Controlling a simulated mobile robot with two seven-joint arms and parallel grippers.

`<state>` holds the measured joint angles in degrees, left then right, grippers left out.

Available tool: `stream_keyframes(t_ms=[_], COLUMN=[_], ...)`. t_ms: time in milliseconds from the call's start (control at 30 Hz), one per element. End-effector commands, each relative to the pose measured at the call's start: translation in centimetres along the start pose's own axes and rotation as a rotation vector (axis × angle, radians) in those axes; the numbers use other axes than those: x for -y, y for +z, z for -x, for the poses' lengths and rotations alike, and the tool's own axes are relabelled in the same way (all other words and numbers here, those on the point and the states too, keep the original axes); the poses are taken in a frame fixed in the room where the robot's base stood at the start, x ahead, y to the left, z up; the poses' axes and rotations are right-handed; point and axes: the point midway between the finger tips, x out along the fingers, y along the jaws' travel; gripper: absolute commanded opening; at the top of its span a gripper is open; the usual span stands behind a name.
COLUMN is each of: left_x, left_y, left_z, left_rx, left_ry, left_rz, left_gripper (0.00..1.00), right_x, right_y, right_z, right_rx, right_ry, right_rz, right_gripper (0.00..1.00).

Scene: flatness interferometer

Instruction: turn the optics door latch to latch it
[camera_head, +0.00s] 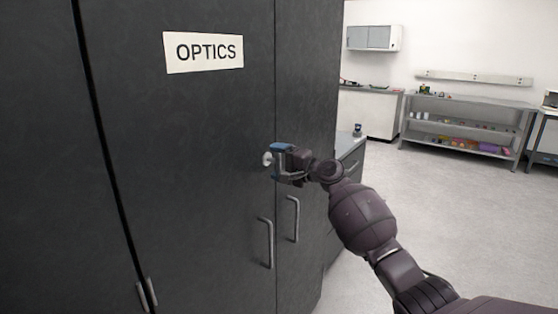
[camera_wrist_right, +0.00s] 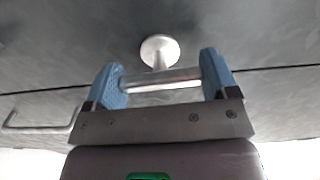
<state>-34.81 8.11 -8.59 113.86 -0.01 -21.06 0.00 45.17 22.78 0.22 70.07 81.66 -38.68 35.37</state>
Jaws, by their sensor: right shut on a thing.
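The dark cabinet's optics door (camera_head: 190,150) carries a white sign (camera_head: 203,52) reading OPTICS. The door latch shows its round pale base (camera_head: 267,159) near the door's right edge. In the right wrist view the latch's metal bar (camera_wrist_right: 160,80) stands off its base (camera_wrist_right: 159,48) and runs roughly along the door seam. My right gripper (camera_head: 281,163) is at the latch. Its blue fingers (camera_wrist_right: 161,82) are shut on the bar, one at each end. Part of the latch is hidden behind them in the head view. My left gripper is not in view.
Grey pull handles hang below the latch, one (camera_head: 266,242) on the optics door and one (camera_head: 293,219) on the neighbouring door. A low counter (camera_head: 350,142) stands just beyond the cabinet. A steel shelf unit (camera_head: 465,103) is at the back. The floor (camera_head: 450,220) at right is clear.

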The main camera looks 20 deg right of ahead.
Motion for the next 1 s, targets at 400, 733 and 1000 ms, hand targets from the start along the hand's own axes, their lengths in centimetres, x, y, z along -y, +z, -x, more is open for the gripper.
stream_keyframes(t_ms=[400, 733, 1000], left_x=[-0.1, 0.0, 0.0], left_y=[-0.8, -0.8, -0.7], left_z=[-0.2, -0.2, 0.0], left_rx=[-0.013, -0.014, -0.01], left_ry=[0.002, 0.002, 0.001], left_rz=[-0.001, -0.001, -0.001], left_gripper=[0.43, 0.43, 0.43], right_x=[0.0, 0.0, 0.0], right_y=[0.0, 0.0, -0.1], right_z=[0.0, 0.0, 1.2], right_rx=[0.0, 0.0, -0.002], right_ry=[-0.001, 0.0, 0.0], right_rz=[-0.013, -0.012, -0.011], right_gripper=[0.56, 1.0, 1.0])
